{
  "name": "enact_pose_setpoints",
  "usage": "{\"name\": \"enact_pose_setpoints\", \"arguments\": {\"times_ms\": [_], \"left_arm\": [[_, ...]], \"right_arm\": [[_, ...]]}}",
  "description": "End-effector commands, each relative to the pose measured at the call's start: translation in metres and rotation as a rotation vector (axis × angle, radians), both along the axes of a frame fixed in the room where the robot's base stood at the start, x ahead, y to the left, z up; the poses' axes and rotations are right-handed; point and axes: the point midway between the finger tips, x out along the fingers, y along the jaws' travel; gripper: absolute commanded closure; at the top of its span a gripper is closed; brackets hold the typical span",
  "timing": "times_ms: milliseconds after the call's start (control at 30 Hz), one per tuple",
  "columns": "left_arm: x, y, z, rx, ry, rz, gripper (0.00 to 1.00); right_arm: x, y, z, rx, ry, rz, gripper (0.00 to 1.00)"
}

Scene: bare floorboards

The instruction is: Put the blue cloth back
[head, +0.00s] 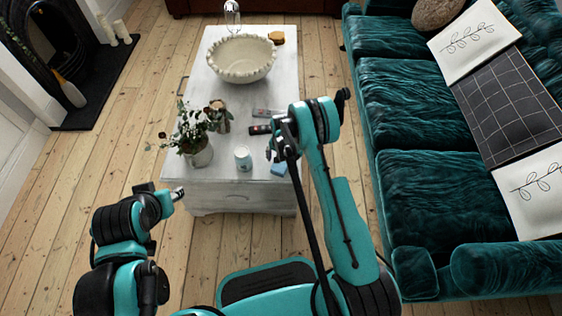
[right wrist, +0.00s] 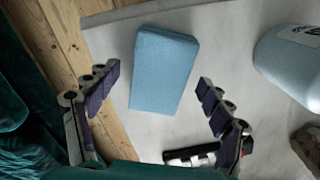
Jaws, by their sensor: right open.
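The blue cloth (right wrist: 163,70) looks like a folded, block-shaped piece lying on the white table top near its edge. In the head view the blue cloth (head: 278,169) shows at the table's front right corner, partly hidden by my right arm. My right gripper (head: 276,158) is over that corner. In the right wrist view its two fingers are spread on either side of the cloth, open and empty, with no clear contact. My left gripper (head: 178,193) is low at the left, apart from the table items; its finger opening cannot be made out.
The white table (head: 215,104) carries a scalloped bowl (head: 241,58), a potted plant (head: 198,150), a white candle or jar (head: 243,158) close to the cloth, and small dark items (head: 260,129). A green sofa (head: 408,105) stands right. Floorboards (head: 105,130) are clear at left.

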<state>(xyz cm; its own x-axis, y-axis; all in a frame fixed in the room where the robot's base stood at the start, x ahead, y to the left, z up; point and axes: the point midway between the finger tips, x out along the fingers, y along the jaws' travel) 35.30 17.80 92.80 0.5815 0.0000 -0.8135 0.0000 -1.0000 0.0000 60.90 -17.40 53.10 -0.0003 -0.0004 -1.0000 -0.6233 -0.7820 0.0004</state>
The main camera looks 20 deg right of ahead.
Motion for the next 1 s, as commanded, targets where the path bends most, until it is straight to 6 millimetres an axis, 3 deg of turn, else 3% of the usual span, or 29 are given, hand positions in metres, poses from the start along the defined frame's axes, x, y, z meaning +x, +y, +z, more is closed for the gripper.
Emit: {"name": "enact_pose_setpoints", "arguments": {"times_ms": [167,600,767,1000], "left_arm": [[0.000,0.000,0.000,0.000,0.000,0.000,0.60],[0.000,0.000,0.000,0.000,0.000,0.000,0.60],[0.000,0.000,0.000,0.000,0.000,0.000,0.60],[0.000,0.000,0.000,0.000,0.000,0.000,0.60]], "right_arm": [[0.000,0.000,0.019,0.000,0.000,0.000,0.20],[0.000,0.000,0.106,0.000,0.000,0.000,0.20],[0.000,0.000,0.118,0.000,0.000,0.000,0.20],[0.000,0.000,0.120,0.000,0.000,0.000,0.20]]}}
